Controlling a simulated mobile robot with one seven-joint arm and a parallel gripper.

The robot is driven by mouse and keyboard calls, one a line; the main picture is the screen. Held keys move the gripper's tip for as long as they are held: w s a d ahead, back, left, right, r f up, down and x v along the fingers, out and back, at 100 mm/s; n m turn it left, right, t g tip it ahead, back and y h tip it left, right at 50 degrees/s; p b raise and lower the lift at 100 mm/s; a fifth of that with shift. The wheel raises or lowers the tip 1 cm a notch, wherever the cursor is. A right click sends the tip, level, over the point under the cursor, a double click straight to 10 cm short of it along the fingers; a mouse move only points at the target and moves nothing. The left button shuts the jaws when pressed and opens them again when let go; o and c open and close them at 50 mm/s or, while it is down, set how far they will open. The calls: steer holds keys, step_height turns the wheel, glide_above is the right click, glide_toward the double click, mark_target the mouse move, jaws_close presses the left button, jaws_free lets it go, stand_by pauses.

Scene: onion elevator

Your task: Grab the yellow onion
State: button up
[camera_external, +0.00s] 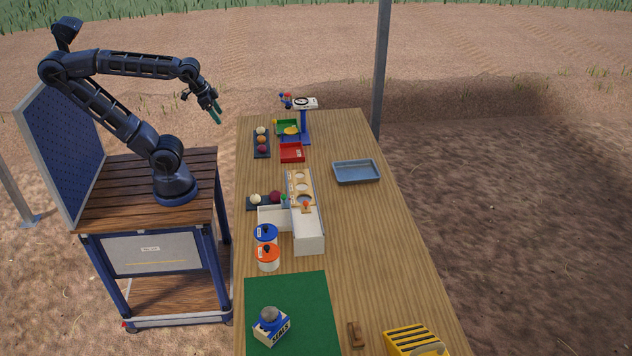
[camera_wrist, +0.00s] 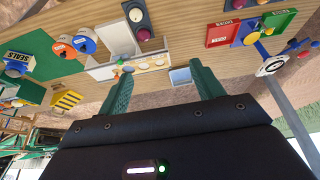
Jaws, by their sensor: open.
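The yellow onion (camera_external: 261,139) looks orange-gold and sits in the middle of a dark three-place holder (camera_external: 268,148) near the far end of the table. A white onion (camera_external: 261,130) and a red onion (camera_external: 262,150) sit on either side of it in the holder. My gripper (camera_external: 215,112) is open and empty, raised in the air to the left of the holder and apart from it. In the wrist view my gripper (camera_wrist: 163,82) shows two green fingers spread wide with nothing between them. I cannot make out the yellow onion in the wrist view.
A red bin (camera_external: 292,153), a green bin (camera_external: 287,127) and a dial scale (camera_external: 304,103) stand right of the holder. A second holder with a white onion (camera_external: 256,199) and a red onion (camera_external: 275,197) lies nearer. A blue-grey tray (camera_external: 356,172) stands right, with bare wood around it.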

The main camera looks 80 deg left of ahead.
steer(key=shift+o, duration=0.3)
steer(key=w+a+f+n+g, duration=0.1)
steer(key=w+a+f+n, duration=0.25)
steer(key=w+a, duration=0.55)
steer(key=n+g, duration=0.4)
steer(key=n, duration=0.7)
glide_above(261, 139)
steer(key=a, duration=0.2)
step_height(261, 139, down, 23)
steer(key=shift+f, duration=0.15)
steer(key=shift+m, duration=0.25)
steer(key=shift+f, duration=5.1)
steer(key=c, duration=1.1)
